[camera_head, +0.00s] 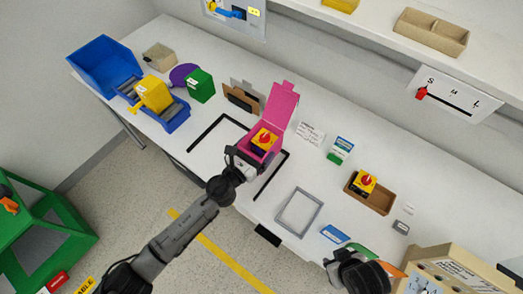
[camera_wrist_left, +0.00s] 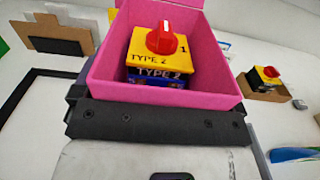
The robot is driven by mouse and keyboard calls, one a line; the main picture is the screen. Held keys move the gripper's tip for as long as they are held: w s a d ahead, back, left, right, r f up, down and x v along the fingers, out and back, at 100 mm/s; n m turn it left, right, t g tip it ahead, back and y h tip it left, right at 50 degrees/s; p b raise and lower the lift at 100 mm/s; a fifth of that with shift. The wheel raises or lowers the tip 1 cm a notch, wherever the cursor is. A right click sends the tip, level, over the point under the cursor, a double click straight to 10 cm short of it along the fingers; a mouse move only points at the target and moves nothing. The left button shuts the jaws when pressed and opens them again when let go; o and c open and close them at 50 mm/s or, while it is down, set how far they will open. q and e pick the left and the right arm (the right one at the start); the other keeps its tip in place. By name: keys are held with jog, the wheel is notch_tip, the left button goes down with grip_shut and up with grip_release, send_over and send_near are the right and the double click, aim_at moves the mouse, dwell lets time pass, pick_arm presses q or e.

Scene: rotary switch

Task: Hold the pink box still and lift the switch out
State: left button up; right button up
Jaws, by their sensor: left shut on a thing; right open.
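The pink box (camera_head: 277,104) stands on the white table with its lid up. A yellow rotary switch (camera_head: 264,140) with a red knob sits inside it. In the left wrist view the switch (camera_wrist_left: 150,48) is upright and marked TYPE 2, with a blue lower part inside the box (camera_wrist_left: 160,100). My left gripper (camera_head: 243,158) is shut on the near side of the pink box; its dark jaw (camera_wrist_left: 155,122) runs along the box wall. The switch itself is not held. My right gripper (camera_head: 343,258) is open and empty near the table's front edge, away from the box.
A second yellow switch (camera_head: 365,180) sits in a brown tray (camera_head: 380,203) to the right. A grey frame (camera_head: 299,212) lies between. Blue bins (camera_head: 104,64) and a green box (camera_head: 200,86) are at the left.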

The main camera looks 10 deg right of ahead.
aim_at(244, 146)
pick_arm(q)
jog(key=shift+w+a+b, duration=0.2)
jog(key=shift+w+a, duration=0.3)
jog(key=shift+a, duration=0.4)
jog(key=shift+w+a+b, duration=0.15)
jog(key=shift+w+a, duration=0.35)
jog(key=shift+a, duration=0.35)
pick_arm(e)
jog(key=shift+a+f, duration=0.15)
jog(key=shift+f, duration=0.2)
pick_arm(q)
jog(key=shift+w+a+b, duration=0.25)
jog(key=shift+w+a, duration=0.3)
jog(key=shift+a, duration=0.4)
jog(key=shift+w+a+b, duration=0.25)
jog(key=shift+w+a, duration=0.25)
jog(key=shift+a, duration=0.4)
pick_arm(e)
jog(key=shift+f, duration=0.55)
jog(key=shift+f, duration=0.1)
